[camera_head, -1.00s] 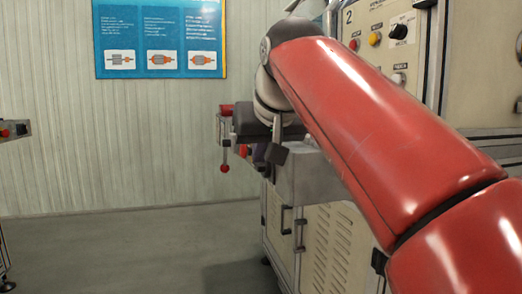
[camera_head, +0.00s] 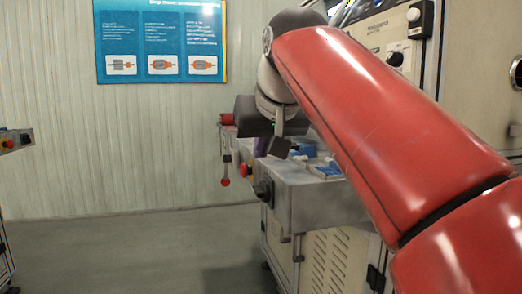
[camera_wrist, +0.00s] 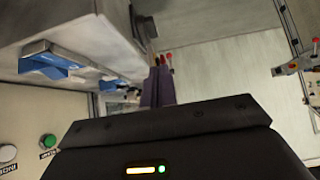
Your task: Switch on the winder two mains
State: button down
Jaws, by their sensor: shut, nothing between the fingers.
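Winder two is the grey machine (camera_head: 322,205) at the right in the head view, with an upright control panel behind my red arm. A black rotary knob (camera_head: 263,190) sits on the bench's near-left end, beside a red button on yellow (camera_head: 245,169). Another black knob (camera_head: 396,58) is on the upright panel. I cannot tell which is the mains switch. My gripper (camera_head: 281,147) is shut and empty, above the bench's left end and apart from the knobs. In the wrist view its dark body fills the bottom; its fingertips cannot be made out.
Blue parts (camera_head: 325,169) lie on the bench top; blue pieces also show in the wrist view (camera_wrist: 50,65). A green button (camera_wrist: 48,141) is at that view's lower left. A lever with a red ball (camera_head: 225,181) hangs off the bench. The floor (camera_head: 120,245) left is clear.

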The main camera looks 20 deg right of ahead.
jog(key=p+v, duration=0.1)
jog(key=v, duration=0.6)
jog(key=shift+s+r, duration=0.2)
jog(key=shift+s, duration=0.15)
jog(key=b, duration=0.2)
jog(key=f+b, duration=0.1)
jog(key=b, duration=0.1)
jog(key=shift+w+f, duration=0.2)
jog(key=shift+w, duration=0.15)
jog(key=shift+r, duration=0.1)
